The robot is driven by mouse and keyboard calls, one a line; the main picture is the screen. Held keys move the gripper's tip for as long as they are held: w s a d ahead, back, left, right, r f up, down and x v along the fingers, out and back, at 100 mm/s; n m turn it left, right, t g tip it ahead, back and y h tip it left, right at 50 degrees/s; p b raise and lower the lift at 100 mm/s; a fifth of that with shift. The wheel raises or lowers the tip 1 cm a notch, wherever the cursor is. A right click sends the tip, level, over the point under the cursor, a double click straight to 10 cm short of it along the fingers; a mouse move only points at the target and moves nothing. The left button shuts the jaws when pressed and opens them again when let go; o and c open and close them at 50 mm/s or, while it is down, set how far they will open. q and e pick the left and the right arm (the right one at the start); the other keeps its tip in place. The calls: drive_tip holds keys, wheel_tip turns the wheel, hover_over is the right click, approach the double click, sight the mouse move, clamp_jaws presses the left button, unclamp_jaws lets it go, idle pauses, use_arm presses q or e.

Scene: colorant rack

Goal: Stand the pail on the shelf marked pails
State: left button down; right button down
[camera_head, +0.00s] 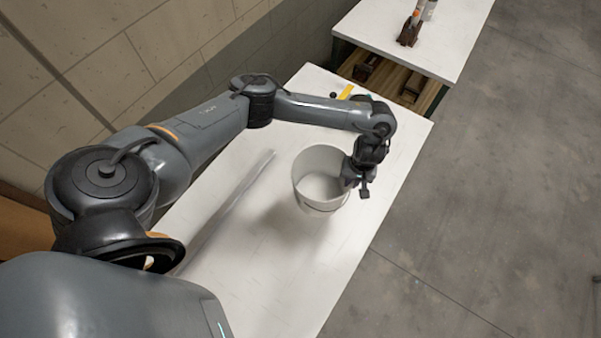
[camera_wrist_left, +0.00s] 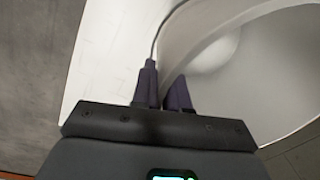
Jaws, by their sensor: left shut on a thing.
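A white, open-topped pail (camera_head: 309,182) with a thin wire handle is over the white table in the head view. My left gripper (camera_head: 359,184) is shut on the right side of its rim. In the left wrist view the pail (camera_wrist_left: 275,85) fills the upper right, and its wall runs between the two dark fingers of my left gripper (camera_wrist_left: 164,92). The pail looks nearly upright, with a soft shadow at its lower left; I cannot tell whether its base touches the table. I see no marking for pails. My right gripper is not in view.
The white table top (camera_head: 270,280) is mostly clear. A long grey strip (camera_head: 228,205) lies along its left side. A yellow item (camera_head: 346,91) lies near the far end. Beyond are wooden slats (camera_head: 398,78) and another white surface (camera_head: 440,45) with a brown object (camera_head: 409,34).

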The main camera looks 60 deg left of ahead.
use_arm(q)
drive_tip(key=s+a+f+b, duration=0.2)
drive_tip(key=a+f+b, duration=0.2)
drive_tip(key=a+b, duration=0.1)
approach(319, 178)
drive_tip(key=shift+d+f, duration=0.4)
drive_tip(key=shift+f, duration=0.15)
drive_tip(key=shift+s+a+f, duration=0.1)
drive_tip(key=shift+a+f, duration=0.2)
drive_tip(key=shift+a, duration=0.15)
drive_tip(key=shift+f, duration=2.15)
drive_tip(key=c, duration=1.1)
unclamp_jaws()
drive_tip(key=shift+c, duration=0.2)
